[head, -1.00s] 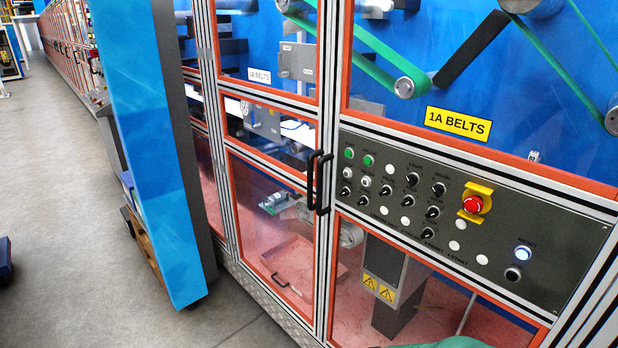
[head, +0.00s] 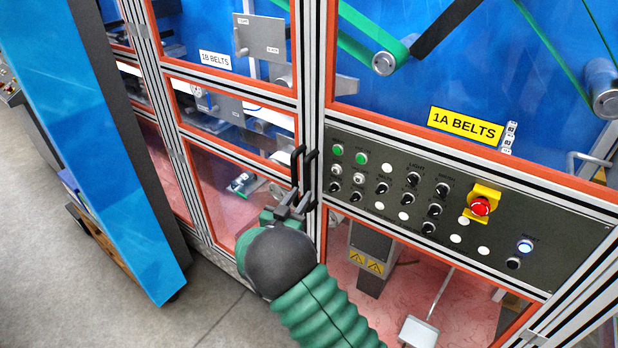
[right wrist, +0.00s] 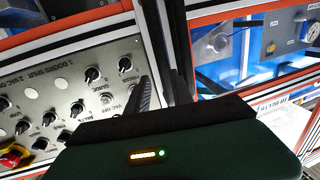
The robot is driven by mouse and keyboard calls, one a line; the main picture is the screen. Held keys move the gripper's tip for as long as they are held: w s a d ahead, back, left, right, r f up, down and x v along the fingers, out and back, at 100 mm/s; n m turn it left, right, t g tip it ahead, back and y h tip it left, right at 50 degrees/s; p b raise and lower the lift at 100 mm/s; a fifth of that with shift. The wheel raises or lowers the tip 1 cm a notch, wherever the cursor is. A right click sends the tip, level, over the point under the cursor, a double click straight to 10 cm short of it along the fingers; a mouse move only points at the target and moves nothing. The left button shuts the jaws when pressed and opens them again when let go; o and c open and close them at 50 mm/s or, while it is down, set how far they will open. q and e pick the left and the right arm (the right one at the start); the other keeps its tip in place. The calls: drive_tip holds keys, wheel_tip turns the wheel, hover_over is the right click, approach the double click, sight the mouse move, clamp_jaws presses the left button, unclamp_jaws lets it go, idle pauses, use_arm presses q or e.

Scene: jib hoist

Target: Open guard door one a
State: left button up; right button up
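Guard door 1A is the orange-framed clear door at the right, with the yellow "1A BELTS" label (head: 465,126) and a grey control panel (head: 400,215). Two black upright handles (head: 308,172) stand side by side where it meets the 1B door (head: 225,110). My right gripper (head: 292,203) is at the lower end of these handles, its two fingers apart and pointing up at them. In the right wrist view the fingers (right wrist: 163,92) show with a gap beside dark upright bars; whether a finger touches a handle I cannot tell. My left gripper is out of view.
A tall blue panel (head: 100,150) on a wheeled base stands at the left, close to the cabinet. Grey floor (head: 225,315) is clear in front. A red stop button (head: 480,206) sticks out of the control panel.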

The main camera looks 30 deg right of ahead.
sight(305, 184)
drive_tip(key=x, duration=0.4)
drive_tip(key=w+p+x, duration=0.1)
drive_tip(key=x, duration=0.1)
drive_tip(key=shift+s+a+f, duration=0.1)
drive_tip(key=shift+a, duration=0.25)
drive_tip(key=shift+d, duration=0.6)
clamp_jaws()
drive_tip(key=shift+a, duration=0.15)
